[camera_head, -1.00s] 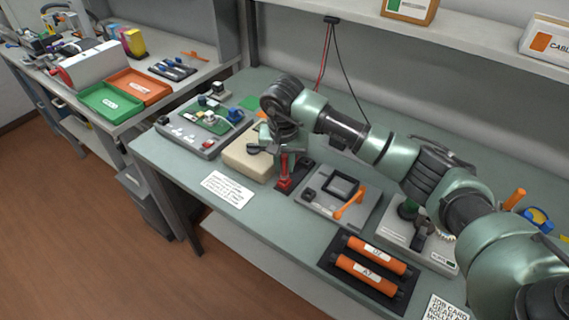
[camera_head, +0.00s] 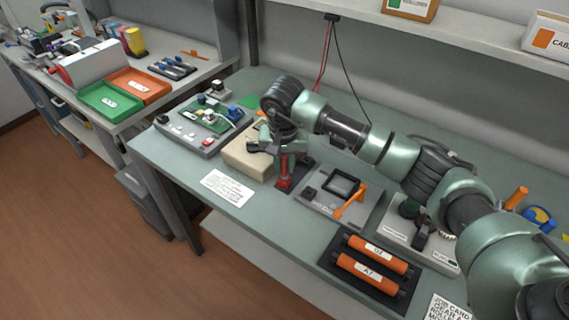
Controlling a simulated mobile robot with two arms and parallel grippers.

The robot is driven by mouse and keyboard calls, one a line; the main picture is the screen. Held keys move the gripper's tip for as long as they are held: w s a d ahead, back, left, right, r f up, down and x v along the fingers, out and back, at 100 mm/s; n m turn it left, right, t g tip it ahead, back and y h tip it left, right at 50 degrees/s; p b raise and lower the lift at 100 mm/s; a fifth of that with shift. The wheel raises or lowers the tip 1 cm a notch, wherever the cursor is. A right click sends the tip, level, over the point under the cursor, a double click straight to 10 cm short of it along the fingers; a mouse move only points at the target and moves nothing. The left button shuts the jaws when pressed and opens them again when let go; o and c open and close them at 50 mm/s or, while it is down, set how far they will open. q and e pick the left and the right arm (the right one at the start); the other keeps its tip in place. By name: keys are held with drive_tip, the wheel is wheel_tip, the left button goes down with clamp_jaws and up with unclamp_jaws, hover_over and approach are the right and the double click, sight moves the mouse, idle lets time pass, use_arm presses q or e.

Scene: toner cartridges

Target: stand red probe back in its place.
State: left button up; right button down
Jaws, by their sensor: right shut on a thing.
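The red probe (camera_head: 285,164) stands about upright below my right gripper (camera_head: 276,149), which is shut on its upper part. The probe's lower end is at a small red holder (camera_head: 285,184) on a dark base (camera_head: 300,173). I cannot tell whether it is seated in the holder or just above it. The gripper and wrist hide the probe's top. My left gripper is not in view.
A beige block (camera_head: 248,160) sits close left of the gripper, with a circuit board fixture (camera_head: 205,128) beyond it. A grey panel with an orange lever (camera_head: 350,203) is to the right. Orange cartridges (camera_head: 368,273) lie in front. Red and black leads (camera_head: 325,60) hang behind.

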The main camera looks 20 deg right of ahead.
drive_tip(key=shift+f, duration=0.3)
drive_tip(key=c, duration=1.2)
unclamp_jaws()
drive_tip(key=shift+r, duration=0.1)
drive_tip(key=r, duration=0.2)
drive_tip(key=r+b, duration=0.1)
drive_tip(key=r, duration=0.2)
drive_tip(key=s+r+b, duration=0.1)
drive_tip(key=r, duration=0.1)
drive_tip(key=shift+s+a+r, duration=0.1)
drive_tip(key=shift+a+r, duration=0.1)
drive_tip(key=shift+r, duration=0.05)
drive_tip(key=shift+r, duration=0.1)
